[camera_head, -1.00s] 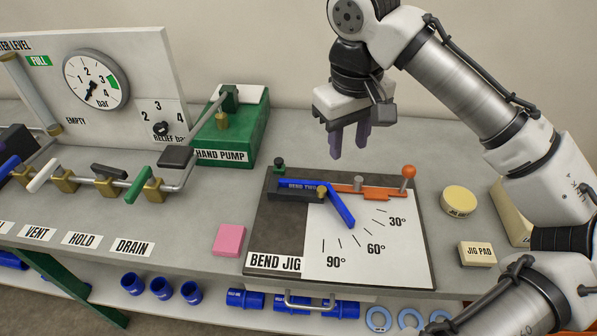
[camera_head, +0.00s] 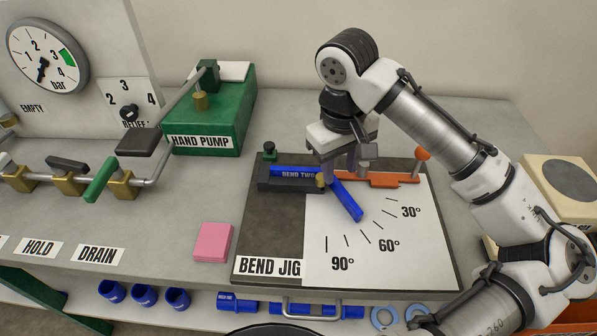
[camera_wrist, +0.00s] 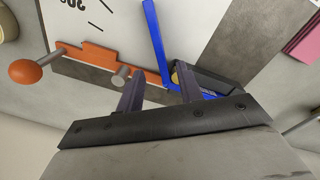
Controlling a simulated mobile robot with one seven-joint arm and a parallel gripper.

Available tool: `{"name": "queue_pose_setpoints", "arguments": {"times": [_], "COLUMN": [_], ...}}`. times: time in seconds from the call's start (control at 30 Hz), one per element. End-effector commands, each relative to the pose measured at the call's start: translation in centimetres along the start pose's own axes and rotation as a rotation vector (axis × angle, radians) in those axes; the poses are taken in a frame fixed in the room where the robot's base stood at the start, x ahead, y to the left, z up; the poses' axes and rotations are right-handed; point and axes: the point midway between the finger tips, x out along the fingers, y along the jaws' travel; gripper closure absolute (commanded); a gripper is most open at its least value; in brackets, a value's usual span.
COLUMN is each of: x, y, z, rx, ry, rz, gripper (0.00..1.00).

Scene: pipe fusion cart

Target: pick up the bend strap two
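The bend strap two (camera_head: 346,201) is a blue strap labelled "BEND TWO". It lies in the bend jig (camera_head: 270,222), bent at the brass pin, with one leg along the dark block and the other angled across the white dial. In the wrist view the strap (camera_wrist: 154,35) runs up from between the finger directions, its other leg partly hidden by a finger. My gripper (camera_head: 340,168) is low over the jig near the bend. It is open, with a clear gap between its fingers (camera_wrist: 160,80); I cannot tell whether they touch anything.
The jig's orange lever (camera_head: 390,180) with its ball knob (camera_head: 422,154) and a grey peg are close beside my gripper. A green hand pump (camera_head: 215,115) stands behind left. A pink block (camera_head: 212,242) lies left of the jig, with free bench around it.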

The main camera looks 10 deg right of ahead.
Motion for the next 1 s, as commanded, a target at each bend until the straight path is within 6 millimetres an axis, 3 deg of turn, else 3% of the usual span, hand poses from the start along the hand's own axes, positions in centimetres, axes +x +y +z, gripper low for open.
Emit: {"name": "queue_pose_setpoints", "arguments": {"times": [0.4, 0.7, 1.0], "x": [4.8, 5.5, 5.4], "y": [-0.3, -0.3, -0.3], "z": [0.3, 0.2, 0.2], "rx": [0.0, 0.0, 0.0], "ry": [-0.001, 0.0, 0.0], "rz": [-0.001, 0.001, 0.001], "gripper": [0.64, 0.64, 1.0]}}
